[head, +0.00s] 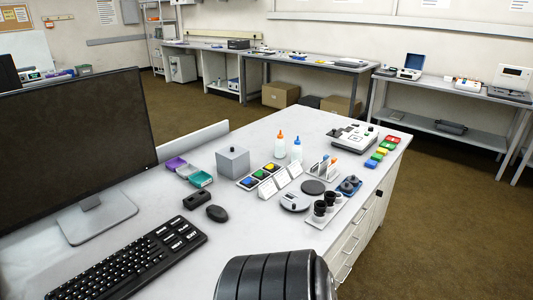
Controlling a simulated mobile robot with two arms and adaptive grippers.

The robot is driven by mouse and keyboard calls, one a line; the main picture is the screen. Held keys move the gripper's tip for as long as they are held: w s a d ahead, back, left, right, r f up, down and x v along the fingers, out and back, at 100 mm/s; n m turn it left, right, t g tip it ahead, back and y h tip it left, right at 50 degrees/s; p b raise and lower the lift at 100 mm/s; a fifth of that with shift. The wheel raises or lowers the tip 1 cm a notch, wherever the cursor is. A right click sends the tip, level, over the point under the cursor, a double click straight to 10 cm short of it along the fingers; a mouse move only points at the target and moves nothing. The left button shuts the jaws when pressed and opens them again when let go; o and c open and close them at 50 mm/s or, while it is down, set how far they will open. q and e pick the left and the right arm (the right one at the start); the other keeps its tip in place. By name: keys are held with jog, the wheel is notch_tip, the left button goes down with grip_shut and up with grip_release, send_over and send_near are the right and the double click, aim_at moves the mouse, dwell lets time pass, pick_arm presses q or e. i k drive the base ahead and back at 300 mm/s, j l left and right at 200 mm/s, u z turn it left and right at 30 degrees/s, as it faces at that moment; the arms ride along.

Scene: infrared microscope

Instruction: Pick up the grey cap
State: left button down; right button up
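I cannot tell for certain which thing is the grey cap. A flat, round dark grey disc (312,187) lies on the white bench (160,210), right of centre. Just in front of it is a round light grey piece (294,201) with a small dark mark. A grey box-like piece with a dark knob (233,162) stands further left. Neither of my grippers shows in the head view. A ribbed dark part (270,277), probably mine, covers the bottom middle and hides the bench's front there.
Black eyepiece-like parts (320,209) stand right of the light grey piece. White cards (281,180), two dropper bottles (279,146) and coloured blocks (380,153) are close by. A monitor (75,140), keyboard (130,262) and mouse (217,213) occupy the left. The floor at right is clear.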

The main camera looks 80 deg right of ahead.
aim_at(346, 188)
jog(key=z, duration=3.3)
jog(key=i+l+u, duration=0.15)
jog(key=u, duration=0.25)
jog(key=i+l+u, duration=0.1)
jog(key=l+u, duration=0.15)
jog(key=u, duration=0.15)
jog(key=i+l+u, duration=0.1)
jog(key=l+u, duration=0.3)
jog(key=j, duration=0.1)
